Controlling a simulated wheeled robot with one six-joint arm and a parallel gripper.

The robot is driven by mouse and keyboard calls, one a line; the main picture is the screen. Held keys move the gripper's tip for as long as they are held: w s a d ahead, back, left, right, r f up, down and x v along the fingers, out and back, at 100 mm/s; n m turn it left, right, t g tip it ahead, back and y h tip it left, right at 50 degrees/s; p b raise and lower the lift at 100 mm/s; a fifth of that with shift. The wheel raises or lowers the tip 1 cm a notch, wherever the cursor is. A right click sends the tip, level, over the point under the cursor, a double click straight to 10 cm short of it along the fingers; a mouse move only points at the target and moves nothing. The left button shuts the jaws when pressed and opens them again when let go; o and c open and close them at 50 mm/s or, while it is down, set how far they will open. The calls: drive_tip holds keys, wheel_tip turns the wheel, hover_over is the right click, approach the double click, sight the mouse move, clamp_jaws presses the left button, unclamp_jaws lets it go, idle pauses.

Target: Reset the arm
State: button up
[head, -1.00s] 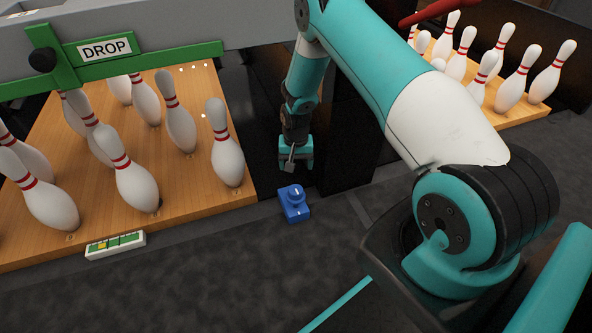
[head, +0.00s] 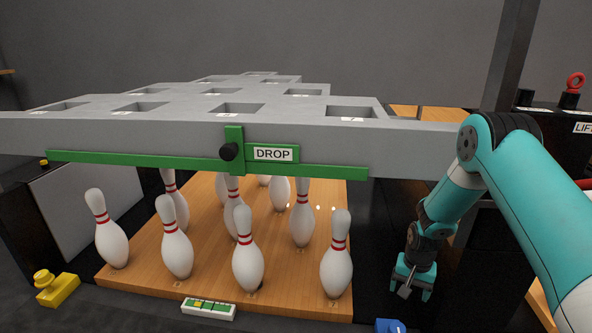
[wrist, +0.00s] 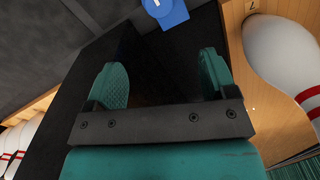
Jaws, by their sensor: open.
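My gripper (head: 412,290) hangs at the end of my teal arm in the head view, just right of the wooden pin deck and above the dark gap beside it. In the wrist view its two teal fingers (wrist: 160,78) stand wide apart with nothing between them. A blue block-like object (wrist: 168,12) lies beyond the fingertips in the wrist view. Only its top shows at the bottom edge of the head view (head: 389,326).
White bowling pins (head: 336,268) stand on the wooden deck (head: 290,305) left of my gripper. A grey rack (head: 200,125) with a green DROP bar (head: 273,154) spans above them. A yellow object (head: 57,288) and a small indicator (head: 208,309) are at the front.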

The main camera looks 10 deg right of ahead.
drive_tip(key=s+a+r+n+y+p, duration=0.1)
drive_tip(key=s+a+r+n, duration=0.1)
drive_tip(key=a+r, duration=0.45)
drive_tip(key=s+a+r+n, duration=0.1)
drive_tip(key=a+r+n, duration=0.15)
drive_tip(key=r, duration=0.65)
drive_tip(key=s+a+r+n+y+p, duration=0.1)
drive_tip(key=s+a+r, duration=0.1)
drive_tip(key=a+r, duration=0.45)
drive_tip(key=s+a+r+n+y+p, duration=0.1)
drive_tip(key=s+a+r+n, duration=0.3)
drive_tip(key=s+r, duration=0.65)
drive_tip(key=s+a+r+n+y+p, duration=0.15)
drive_tip(key=s+a+r+n, duration=0.3)
drive_tip(key=s+r, duration=0.6)
wheel_tip(320, 180, up, 35)
drive_tip(key=s+p, duration=0.2)
drive_tip(key=p, duration=3.5)
drive_tip(key=shift+s+d, duration=0.2)
